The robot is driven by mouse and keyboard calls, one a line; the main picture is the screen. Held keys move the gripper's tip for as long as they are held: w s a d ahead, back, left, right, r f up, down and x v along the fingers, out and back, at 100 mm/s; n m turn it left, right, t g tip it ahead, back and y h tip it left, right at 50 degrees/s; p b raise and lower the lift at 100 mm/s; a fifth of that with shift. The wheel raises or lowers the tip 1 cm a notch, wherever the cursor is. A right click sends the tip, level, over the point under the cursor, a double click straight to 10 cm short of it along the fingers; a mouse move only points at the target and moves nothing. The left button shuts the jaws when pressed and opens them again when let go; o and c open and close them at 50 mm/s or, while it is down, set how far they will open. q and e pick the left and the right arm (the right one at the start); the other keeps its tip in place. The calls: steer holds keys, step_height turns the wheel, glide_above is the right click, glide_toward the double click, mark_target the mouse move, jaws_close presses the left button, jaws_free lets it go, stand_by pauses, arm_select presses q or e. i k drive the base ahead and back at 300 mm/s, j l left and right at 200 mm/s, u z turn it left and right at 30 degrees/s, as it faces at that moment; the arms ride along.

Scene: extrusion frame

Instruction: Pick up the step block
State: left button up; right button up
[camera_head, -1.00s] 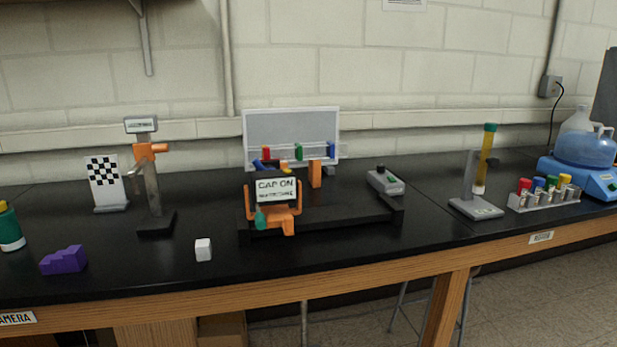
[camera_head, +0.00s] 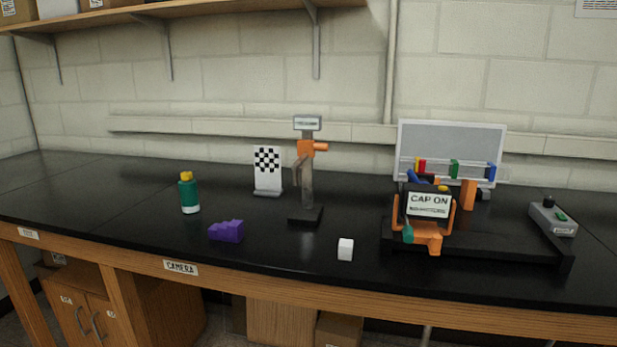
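The purple step block (camera_head: 226,231) lies on the black bench top, left of the middle of the view and close to the front edge. Its top is stepped. Nothing touches it. Neither of my grippers shows in the head view.
A green bottle with a yellow cap (camera_head: 189,193) stands behind and left of the block. A checkerboard card (camera_head: 267,170) and an orange-headed stand (camera_head: 306,178) are behind it. A white cube (camera_head: 346,249) and the CAP ON rig (camera_head: 429,207) are to the right. The bench's left end is clear.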

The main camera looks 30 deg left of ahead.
mark_target(233, 231)
steer(key=u, duration=1.3)
